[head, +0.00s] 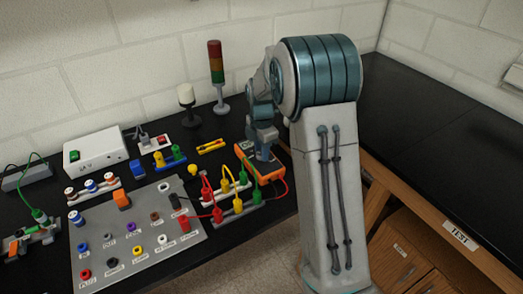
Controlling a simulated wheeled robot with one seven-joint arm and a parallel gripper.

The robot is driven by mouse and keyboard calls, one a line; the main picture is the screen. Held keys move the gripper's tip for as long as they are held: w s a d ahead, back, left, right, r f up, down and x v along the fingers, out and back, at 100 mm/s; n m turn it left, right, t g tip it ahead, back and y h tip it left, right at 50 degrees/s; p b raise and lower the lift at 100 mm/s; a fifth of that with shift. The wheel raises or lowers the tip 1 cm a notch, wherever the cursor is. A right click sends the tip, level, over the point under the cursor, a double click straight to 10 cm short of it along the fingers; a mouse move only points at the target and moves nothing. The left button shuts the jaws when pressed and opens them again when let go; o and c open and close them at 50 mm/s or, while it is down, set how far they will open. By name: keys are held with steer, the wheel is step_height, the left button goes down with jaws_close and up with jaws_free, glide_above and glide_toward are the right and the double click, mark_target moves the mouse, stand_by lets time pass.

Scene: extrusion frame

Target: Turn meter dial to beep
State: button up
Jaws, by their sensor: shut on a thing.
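The meter (245,150) is an orange-cased instrument lying on the black bench, at the middle right of the head view. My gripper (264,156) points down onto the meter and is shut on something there. Its fingers and wrist cover the dial, so I cannot see the dial's pointer or setting. The finger contact is too small to make out. A red lead (284,188) runs from the meter's lower right side.
A grey panel (200,223) with several coloured sockets lies at the front. Terminal strips with red, yellow and green leads (238,205) stand just left of the meter. A signal tower (217,75) stands behind. The right bench (440,120) is clear.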

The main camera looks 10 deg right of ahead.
steer(key=m+b, duration=0.1)
steer(key=m, duration=0.3)
steer(key=shift+m, duration=0.3)
steer(key=m+b, duration=0.1)
steer(key=m, duration=0.3)
steer(key=shift+m, duration=0.3)
steer(key=m, duration=0.3)
steer(key=shift+m+b, duration=0.3)
steer(key=shift+b, duration=0.05)
steer(key=m, duration=0.8)
steer(key=shift+b, duration=0.3)
steer(key=m, duration=0.4)
steer(key=shift+m, duration=0.3)
steer(key=m, duration=0.4)
steer(key=shift+m, duration=0.3)
steer(key=shift+m+p, duration=0.6)
steer(key=shift+m, duration=1.4)
